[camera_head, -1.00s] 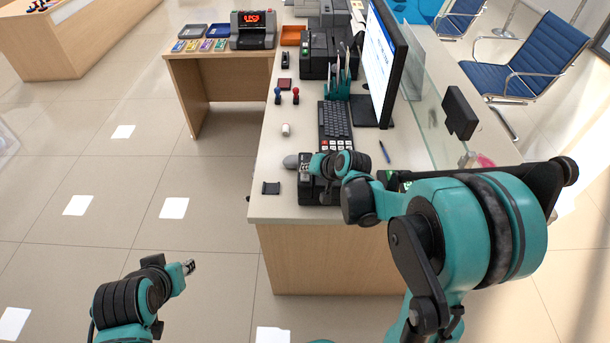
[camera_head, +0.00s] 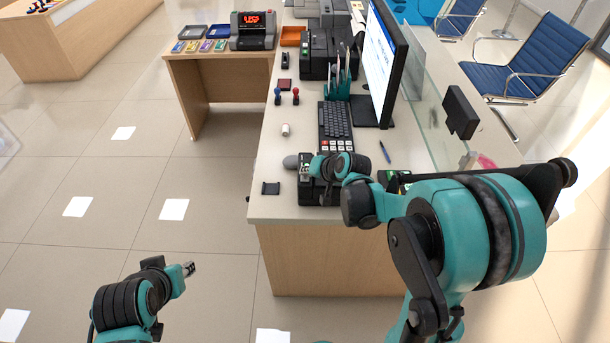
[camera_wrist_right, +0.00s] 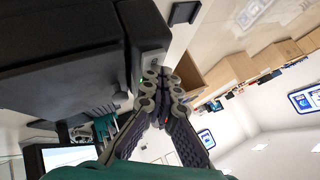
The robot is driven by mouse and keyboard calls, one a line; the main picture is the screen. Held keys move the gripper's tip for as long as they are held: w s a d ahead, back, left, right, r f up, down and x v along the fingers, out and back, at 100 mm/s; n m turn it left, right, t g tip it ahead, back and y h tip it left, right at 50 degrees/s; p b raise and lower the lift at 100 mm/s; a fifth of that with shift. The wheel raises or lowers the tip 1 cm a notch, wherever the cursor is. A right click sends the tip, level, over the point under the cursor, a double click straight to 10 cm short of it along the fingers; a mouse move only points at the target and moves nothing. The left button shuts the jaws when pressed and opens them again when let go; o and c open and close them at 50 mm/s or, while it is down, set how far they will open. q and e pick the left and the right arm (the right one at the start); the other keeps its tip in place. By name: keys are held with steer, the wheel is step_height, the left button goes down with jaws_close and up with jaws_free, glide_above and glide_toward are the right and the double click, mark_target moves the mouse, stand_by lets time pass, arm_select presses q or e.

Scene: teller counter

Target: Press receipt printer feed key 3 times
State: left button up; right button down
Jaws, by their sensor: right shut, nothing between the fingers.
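The black receipt printer (camera_head: 327,195) stands at the near end of the counter, partly hidden under my right wrist and gripper. In the right wrist view its dark body (camera_wrist_right: 60,75) fills the upper left, with a small grey panel and a green light (camera_wrist_right: 141,80) at its edge. My right gripper (camera_wrist_right: 163,80) is shut and empty, its tips at this panel; I cannot tell whether they touch it. It also shows in the head view (camera_head: 306,170). The feed key is hidden or too small to make out. My left gripper (camera_head: 188,268) is over the floor, too small to read.
A keyboard (camera_head: 336,122), monitor (camera_head: 384,65) and pen (camera_head: 385,152) lie beyond the printer. A grey mouse-like item (camera_head: 290,161) and a small black item (camera_head: 271,188) lie to its left. A glass screen (camera_head: 425,105) runs along the counter's right side.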

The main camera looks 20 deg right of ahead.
mark_target(307, 178)
steer(key=shift+r+p, duration=0.7)
steer(key=shift+r, duration=0.2)
step_height(307, 178, up, 5)
steer(key=p, duration=0.4)
stand_by(0.6)
